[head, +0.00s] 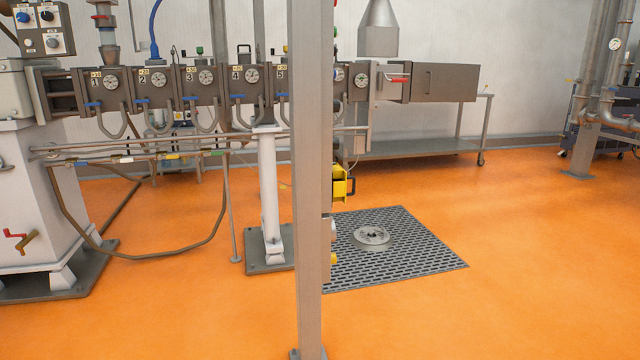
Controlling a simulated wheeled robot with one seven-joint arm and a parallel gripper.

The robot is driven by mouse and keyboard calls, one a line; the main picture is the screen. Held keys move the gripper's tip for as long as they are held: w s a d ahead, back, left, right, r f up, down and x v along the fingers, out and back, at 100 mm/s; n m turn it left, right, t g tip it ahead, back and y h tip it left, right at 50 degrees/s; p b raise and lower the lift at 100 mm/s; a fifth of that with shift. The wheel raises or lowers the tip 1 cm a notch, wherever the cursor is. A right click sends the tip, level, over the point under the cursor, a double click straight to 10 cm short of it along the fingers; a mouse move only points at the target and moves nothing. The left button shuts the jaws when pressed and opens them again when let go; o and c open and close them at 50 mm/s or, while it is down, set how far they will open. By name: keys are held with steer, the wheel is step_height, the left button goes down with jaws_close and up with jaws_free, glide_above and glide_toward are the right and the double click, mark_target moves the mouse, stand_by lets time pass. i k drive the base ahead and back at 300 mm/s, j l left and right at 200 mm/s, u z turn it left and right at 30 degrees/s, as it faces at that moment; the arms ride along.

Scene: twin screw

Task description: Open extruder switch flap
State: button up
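A yellow and black switch box (341,185) is mounted on the right side of a grey upright post (308,200) in the middle of the head view. The post hides part of the box. I see it side-on, so I cannot tell whether its yellow flap is open or shut. The extruder (213,88), a long dark barrel with several numbered gauges, runs behind the post. A control box (42,30) with knobs and buttons is at the top left. My gripper is not in view.
A grey floor grate (430,259) with a round metal disc (371,236) lies right of the post. A wheeled metal table (412,148) stands behind. Pipes (596,90) rise at the far right. The orange floor (520,210) is clear at the front and right.

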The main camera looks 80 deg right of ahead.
mark_target(339, 194)
steer(key=k+l+z, duration=0.1)
steer(key=l+z, duration=0.85)
steer(key=l, duration=0.55)
steer(key=l+z, duration=0.15)
steer(key=l, duration=0.35)
steer(key=i+l, duration=0.15)
steer(key=l, duration=0.4)
steer(key=l+z, duration=0.15)
steer(key=l, duration=0.4)
steer(key=i+l, duration=0.15)
steer(key=l, duration=0.35)
steer(key=k+l+u, duration=0.1)
steer(key=k, duration=0.25)
steer(key=k+l, duration=0.25)
steer(key=k, duration=0.15)
steer(key=i+l+u, duration=0.05)
